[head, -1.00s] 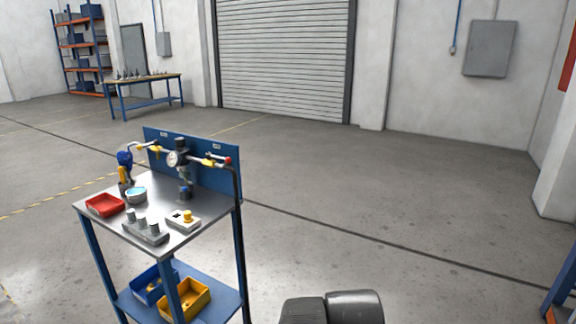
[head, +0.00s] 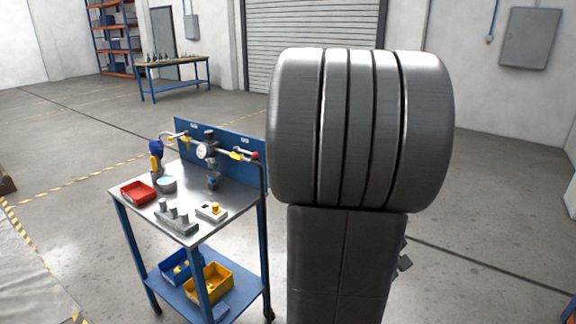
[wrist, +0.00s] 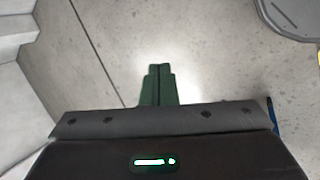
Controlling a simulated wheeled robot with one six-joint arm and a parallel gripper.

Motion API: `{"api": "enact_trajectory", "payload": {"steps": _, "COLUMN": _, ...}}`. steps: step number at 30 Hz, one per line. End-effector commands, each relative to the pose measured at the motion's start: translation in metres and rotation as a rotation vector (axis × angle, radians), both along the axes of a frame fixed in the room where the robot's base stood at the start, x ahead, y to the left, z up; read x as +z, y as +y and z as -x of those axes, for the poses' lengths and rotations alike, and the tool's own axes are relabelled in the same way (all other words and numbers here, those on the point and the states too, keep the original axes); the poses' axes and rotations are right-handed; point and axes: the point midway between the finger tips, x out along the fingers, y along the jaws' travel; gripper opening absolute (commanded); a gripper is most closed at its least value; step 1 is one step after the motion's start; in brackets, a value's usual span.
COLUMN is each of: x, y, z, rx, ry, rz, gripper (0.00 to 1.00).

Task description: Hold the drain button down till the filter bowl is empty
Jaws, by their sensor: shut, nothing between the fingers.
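The filter unit (head: 209,151), with a round white gauge, is mounted on a blue back panel (head: 240,148) of a steel-topped cart (head: 190,237). The bowl's contents are too small to tell. A pale box with a yellow button (head: 215,207) stands on the cart top; I cannot tell which part is the drain button. In the wrist view, my gripper (wrist: 159,68) has its green fingers shut, empty, over bare floor. It is apart from the cart items.
The cart top also holds a red tray (head: 138,192), a bowl of light blue liquid (head: 167,184) and a grey block with pegs (head: 176,222). A yellow bin (head: 209,283) is on the lower shelf. My arm blocks the view right of the cart.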

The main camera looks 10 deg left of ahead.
Motion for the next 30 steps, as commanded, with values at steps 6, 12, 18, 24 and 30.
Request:
{"api": "enact_trajectory", "payload": {"steps": 6, "x": 0.031, "y": 0.005, "z": -0.118, "rx": 0.348, "ry": 0.054, "rz": 0.21, "gripper": 0.0}}
{"api": "enact_trajectory", "payload": {"steps": 12, "x": 0.032, "y": 0.019, "z": -0.187, "rx": 0.581, "ry": 0.095, "rz": 0.34, "gripper": 0.0}}
{"api": "enact_trajectory", "payload": {"steps": 18, "x": 0.028, "y": 0.027, "z": -0.213, "rx": 0.675, "ry": 0.111, "rz": 0.391, "gripper": 0.0}}
{"api": "enact_trajectory", "payload": {"steps": 24, "x": 0.027, "y": 0.028, "z": -0.215, "rx": 0.682, "ry": 0.112, "rz": 0.395, "gripper": 0.0}}
{"api": "enact_trajectory", "payload": {"steps": 30, "x": 0.027, "y": 0.028, "z": -0.214, "rx": 0.68, "ry": 0.112, "rz": 0.394, "gripper": 0.0}}
